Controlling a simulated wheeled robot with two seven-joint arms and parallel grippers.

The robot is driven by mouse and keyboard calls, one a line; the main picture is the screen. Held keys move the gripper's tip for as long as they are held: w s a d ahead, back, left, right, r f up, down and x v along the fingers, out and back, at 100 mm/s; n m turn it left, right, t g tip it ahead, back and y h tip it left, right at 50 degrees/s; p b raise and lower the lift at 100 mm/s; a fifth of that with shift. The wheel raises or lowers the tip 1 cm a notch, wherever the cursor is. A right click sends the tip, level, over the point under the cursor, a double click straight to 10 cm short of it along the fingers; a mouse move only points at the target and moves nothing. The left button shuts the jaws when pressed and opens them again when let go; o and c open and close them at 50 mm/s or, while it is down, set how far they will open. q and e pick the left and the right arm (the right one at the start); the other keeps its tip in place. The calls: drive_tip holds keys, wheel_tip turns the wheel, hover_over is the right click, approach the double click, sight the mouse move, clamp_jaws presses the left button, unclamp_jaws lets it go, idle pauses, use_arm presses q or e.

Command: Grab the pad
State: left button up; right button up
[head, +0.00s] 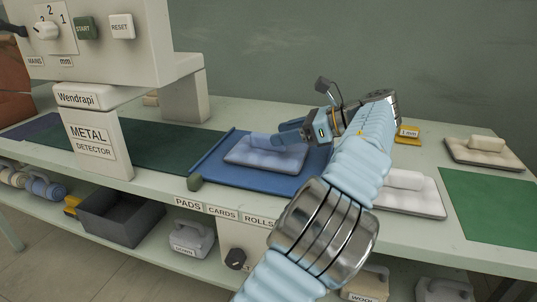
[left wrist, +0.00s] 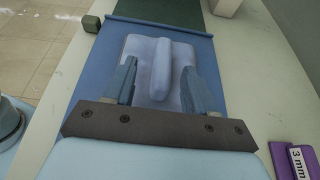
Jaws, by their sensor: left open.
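A pale blue pad (head: 262,155) with a raised rounded bar on top lies on a blue mat (head: 225,175) on the bench. The pad also shows in the left wrist view (left wrist: 138,60), with its bar (left wrist: 161,68) running lengthwise. My left gripper (head: 288,133) is open above the pad. In the left wrist view its two fingers (left wrist: 160,72) stand on either side of the bar, with gaps between. Whether the fingertips touch the pad cannot be told. My right gripper is not in view.
A metal detector (head: 95,130) stands at left over a dark green belt (head: 150,148). A white pad (head: 425,203), a beige pad (head: 470,155) and a green mat (head: 490,210) lie at right. A shelf below holds a grey bin (head: 115,220).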

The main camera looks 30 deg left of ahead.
sight(268, 134)
use_arm(q)
drive_tip(key=x, duration=0.5)
drive_tip(key=shift+w+a+r+b, duration=0.1)
drive_tip(key=shift+w+r+b, duration=0.1)
drive_tip(key=shift+b, duration=0.2)
clamp_jaws()
